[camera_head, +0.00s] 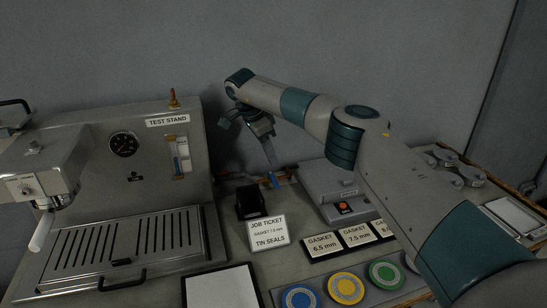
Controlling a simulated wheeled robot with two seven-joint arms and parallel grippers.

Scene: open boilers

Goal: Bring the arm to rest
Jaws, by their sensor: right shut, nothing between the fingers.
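My right arm comes in from the right and reaches over the bench to the back middle. Its right gripper (273,178) hangs down from the bent wrist, just behind the job ticket and left of a grey box-shaped device (329,184). The fingers look closed, with nothing seen between them. The fingertips are small and dark here, and I cannot tell whether they touch the surface behind the ticket. My left gripper is out of view.
The test stand machine (150,170) fills the left. A job ticket (268,232) and a dark block (250,201) stand mid-bench. Gasket labels (322,245) and blue (299,299), yellow (346,288) and green (386,275) discs lie in front. A white sheet (222,288) lies at the front.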

